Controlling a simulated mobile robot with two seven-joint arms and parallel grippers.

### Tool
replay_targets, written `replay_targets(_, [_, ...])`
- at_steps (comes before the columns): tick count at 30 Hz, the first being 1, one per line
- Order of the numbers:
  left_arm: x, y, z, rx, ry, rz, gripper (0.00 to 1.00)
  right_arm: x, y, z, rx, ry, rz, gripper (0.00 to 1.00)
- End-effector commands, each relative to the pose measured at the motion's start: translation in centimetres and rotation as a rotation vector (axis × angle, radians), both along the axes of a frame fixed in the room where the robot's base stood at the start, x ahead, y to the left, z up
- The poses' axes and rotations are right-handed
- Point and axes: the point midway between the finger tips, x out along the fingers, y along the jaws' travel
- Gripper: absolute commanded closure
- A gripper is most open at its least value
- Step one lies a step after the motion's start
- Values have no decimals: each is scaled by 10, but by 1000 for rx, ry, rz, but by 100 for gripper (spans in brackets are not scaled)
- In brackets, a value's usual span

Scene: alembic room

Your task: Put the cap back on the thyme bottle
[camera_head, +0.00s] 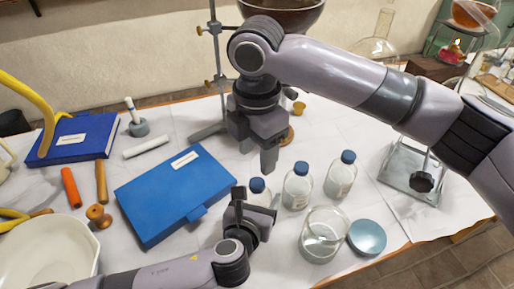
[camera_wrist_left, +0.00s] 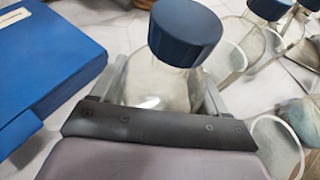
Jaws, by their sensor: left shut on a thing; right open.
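My left gripper (camera_head: 250,205) is shut on a clear glass bottle (camera_head: 260,198) standing at the left end of a row of bottles. Its dark blue cap (camera_head: 257,185) sits on the bottle's neck. The left wrist view shows this cap (camera_wrist_left: 185,32) large, above the clear bottle body (camera_wrist_left: 155,85) between my fingers. My right gripper (camera_head: 269,160) is open and empty, above and behind the held bottle. Two more blue-capped bottles (camera_head: 297,190) (camera_head: 340,178) stand to its right. I cannot read which bottle is thyme.
An open glass jar (camera_head: 318,248) and a round light blue lid (camera_head: 367,238) lie at front right. A blue case (camera_head: 175,190) lies left of the held bottle. A glass-topped stand (camera_head: 405,185) is farther right. A white bowl (camera_head: 45,255) is front left.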

Motion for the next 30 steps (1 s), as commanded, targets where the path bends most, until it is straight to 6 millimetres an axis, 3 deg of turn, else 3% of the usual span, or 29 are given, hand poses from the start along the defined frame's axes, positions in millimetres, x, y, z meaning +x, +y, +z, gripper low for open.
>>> replay_targets(14, [0, 0, 0, 0, 1, -1, 100, 0, 0, -3, -1, 2, 26, 45])
replay_targets(30, [0, 0, 0, 0, 1, -1, 100, 0, -1, -72, -1, 2, 25, 45])
